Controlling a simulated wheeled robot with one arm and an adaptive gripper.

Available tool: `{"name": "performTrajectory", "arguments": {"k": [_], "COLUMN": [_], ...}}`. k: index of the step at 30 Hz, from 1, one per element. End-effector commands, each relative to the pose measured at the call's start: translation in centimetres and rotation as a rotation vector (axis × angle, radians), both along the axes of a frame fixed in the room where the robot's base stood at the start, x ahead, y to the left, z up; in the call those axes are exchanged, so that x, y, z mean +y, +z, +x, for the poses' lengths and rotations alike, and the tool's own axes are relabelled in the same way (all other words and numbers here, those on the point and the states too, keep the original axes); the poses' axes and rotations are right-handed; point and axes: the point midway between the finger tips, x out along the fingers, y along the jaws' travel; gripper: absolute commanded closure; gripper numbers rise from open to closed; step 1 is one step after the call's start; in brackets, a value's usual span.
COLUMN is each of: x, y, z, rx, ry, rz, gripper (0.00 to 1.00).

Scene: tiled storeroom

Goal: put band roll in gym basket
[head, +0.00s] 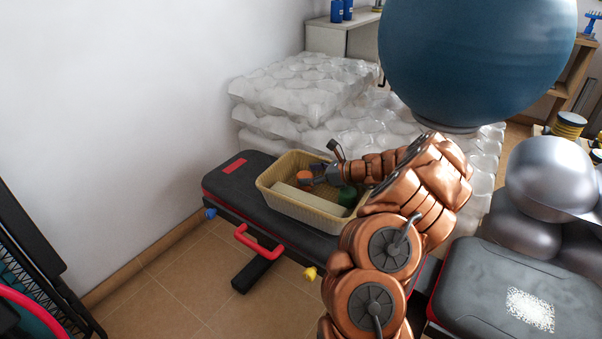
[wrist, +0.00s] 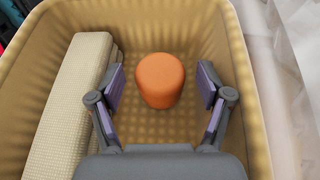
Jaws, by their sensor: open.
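The gym basket (head: 284,206) is a tan, open-topped woven bin on a black padded bench; its walls surround the wrist view (wrist: 247,95). An orange cylinder, which I take as the band roll (wrist: 160,80), stands upright inside the basket. It also shows in the head view (head: 305,178). My gripper (wrist: 162,86) reaches down into the basket, and its head-view position is beside the orange roll (head: 317,175). The fingers are open on either side of the roll, with a visible gap on both sides. Its lower edge appears to be at the basket floor.
A long cream block (wrist: 72,105) lies along the basket's left side. A big blue ball (head: 475,55) stands behind my arm. Grey balls (head: 552,178) and another black bench (head: 515,290) are right.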

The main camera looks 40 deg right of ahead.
Motion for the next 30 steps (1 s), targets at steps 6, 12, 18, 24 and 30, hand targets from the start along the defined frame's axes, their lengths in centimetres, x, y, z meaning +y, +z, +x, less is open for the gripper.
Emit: {"name": "performTrajectory", "arguments": {"k": [6,12,18,24,30], "x": [-1.9,-3.0,-3.3,-2.0,5.6], "y": [2.0,2.8,3.0,3.5,6.8], "z": [-3.4,-5.4,-6.1,-5.7,-4.2], "rx": [-0.001,0.000,0.000,-0.007,-0.053], "ry": [-0.003,-0.004,-0.001,0.035,0.250], "rz": [-0.001,-0.001,0.000,-0.014,-0.113], "gripper": [0.22,0.22,0.22,0.22,0.22]}}
